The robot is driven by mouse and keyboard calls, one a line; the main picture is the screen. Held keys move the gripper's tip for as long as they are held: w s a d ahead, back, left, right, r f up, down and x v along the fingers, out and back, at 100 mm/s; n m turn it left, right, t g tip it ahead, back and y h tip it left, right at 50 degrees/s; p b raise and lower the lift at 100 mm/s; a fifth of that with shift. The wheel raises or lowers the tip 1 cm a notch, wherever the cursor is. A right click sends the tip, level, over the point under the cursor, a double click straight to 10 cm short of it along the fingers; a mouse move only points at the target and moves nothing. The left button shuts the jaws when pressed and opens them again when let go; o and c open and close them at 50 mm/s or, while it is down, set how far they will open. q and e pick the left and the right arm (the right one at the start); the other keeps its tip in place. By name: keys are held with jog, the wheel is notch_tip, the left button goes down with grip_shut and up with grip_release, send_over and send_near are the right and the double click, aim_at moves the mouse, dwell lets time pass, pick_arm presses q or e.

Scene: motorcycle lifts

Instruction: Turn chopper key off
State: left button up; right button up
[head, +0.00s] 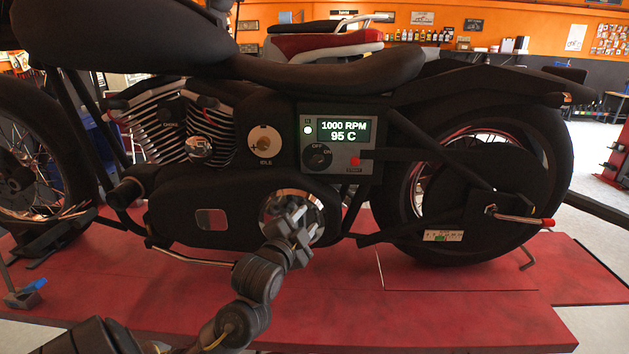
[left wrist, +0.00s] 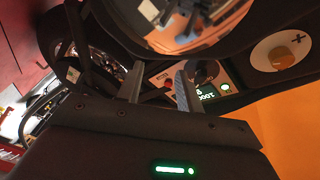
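The black chopper (head: 230,205) stands side-on on a red lift. Its grey control panel (head: 348,167) has a black key switch (head: 319,156) with OFF and ON labels; which way it points is too small to tell. The lit screen (head: 345,130) reads 1000 RPM and 95 C, and a small green light glows beside it. My left gripper (head: 297,222) is in front of the round chrome cover, below and left of the switch. In the left wrist view its fingers (left wrist: 160,85) are apart with nothing held, and the switch (left wrist: 205,73) shows beyond them. My right gripper is out of view.
A beige IDLE dial (head: 264,140) is left of the panel. A red button (head: 355,161) is right of the switch. The chrome cover (head: 316,208) bulges just behind my gripper. The red lift platform (head: 430,320) is clear in front of the bike.

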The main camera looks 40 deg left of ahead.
pick_arm(q)
jog(key=t+y, duration=0.1)
jog(key=t, duration=0.1)
send_near(315, 164)
jog(key=shift+m, duration=0.3)
jog(key=p+x, duration=0.4)
jog(key=x, duration=0.4)
jog(key=shift+w+a+r, duration=0.1)
jog(key=shift+w+a, duration=0.2)
jog(key=shift+w, duration=0.45)
jog(key=shift+c, duration=0.5)
grip_shut()
